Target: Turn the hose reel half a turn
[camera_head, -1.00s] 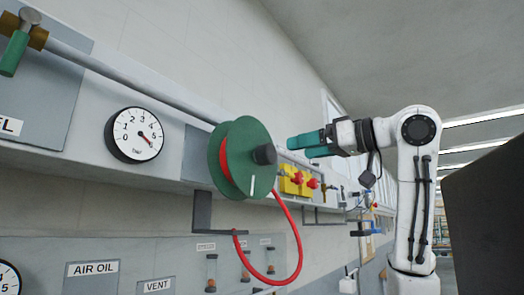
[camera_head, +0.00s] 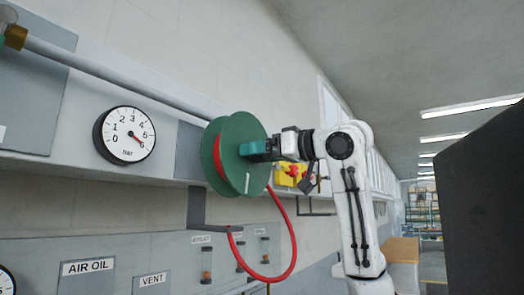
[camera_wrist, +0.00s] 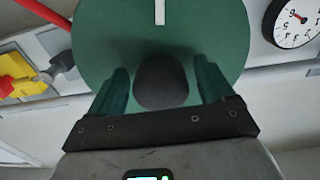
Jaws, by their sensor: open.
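The green hose reel (camera_head: 232,130) is mounted on the wall panel, with red hose wound between its discs. A white mark (camera_head: 246,183) shows low on its front disc in the head view and at the top centre in the wrist view (camera_wrist: 160,11). My gripper (camera_head: 245,148) is at the reel's face. In the wrist view my gripper (camera_wrist: 163,85) is open, its teal fingers on either side of the dark knob (camera_wrist: 161,82) at the reel's centre. Gaps show between knob and fingers. In the head view the fingers hide the knob.
A loop of red hose (camera_head: 291,250) hangs below the reel. A round gauge (camera_head: 126,135) is left of it. A pipe (camera_head: 110,73) runs above. A dark panel (camera_head: 485,200) stands at right.

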